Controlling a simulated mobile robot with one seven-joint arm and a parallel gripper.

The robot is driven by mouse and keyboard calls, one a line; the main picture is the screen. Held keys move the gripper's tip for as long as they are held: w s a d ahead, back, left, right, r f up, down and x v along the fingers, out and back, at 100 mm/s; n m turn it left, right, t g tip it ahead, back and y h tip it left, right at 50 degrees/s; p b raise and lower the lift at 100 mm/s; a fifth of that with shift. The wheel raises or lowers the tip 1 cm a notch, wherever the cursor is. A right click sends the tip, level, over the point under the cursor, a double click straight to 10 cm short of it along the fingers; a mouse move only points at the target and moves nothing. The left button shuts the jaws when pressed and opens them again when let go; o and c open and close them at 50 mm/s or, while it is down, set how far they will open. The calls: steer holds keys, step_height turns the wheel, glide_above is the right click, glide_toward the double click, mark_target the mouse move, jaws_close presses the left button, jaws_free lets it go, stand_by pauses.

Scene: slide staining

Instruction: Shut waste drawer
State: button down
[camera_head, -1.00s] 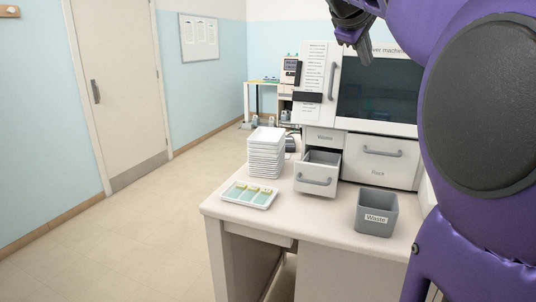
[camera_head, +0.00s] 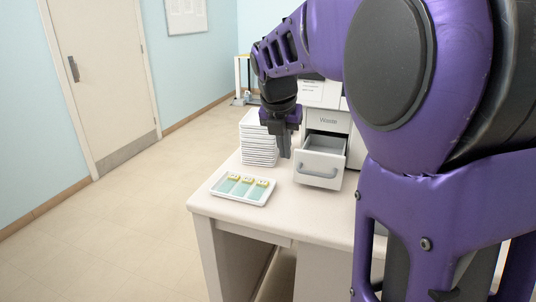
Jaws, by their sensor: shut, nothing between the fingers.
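The waste drawer (camera_head: 318,172) is pulled out from the white machine, below a panel labelled "Waste" (camera_head: 328,121). Its front faces me with a grey curved handle, and its open top shows a grey inside. My gripper (camera_head: 285,154) is shut and empty. It points down just left of the drawer, in front of the tray stack. I cannot tell whether it touches either of them.
A stack of white trays (camera_head: 259,158) stands left of the drawer. A white tray with several slides (camera_head: 243,188) lies near the front edge of the bench (camera_head: 290,218). My arm hides the bench's right side. Open floor lies to the left.

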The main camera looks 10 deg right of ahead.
steer(key=b+x, duration=0.2)
steer(key=x, duration=0.7)
steer(key=shift+f, duration=0.3)
steer(key=w+d, duration=0.2)
steer(key=shift+w, duration=0.4)
steer(key=shift+w+d, duration=0.25)
steer(key=shift+w, duration=0.1)
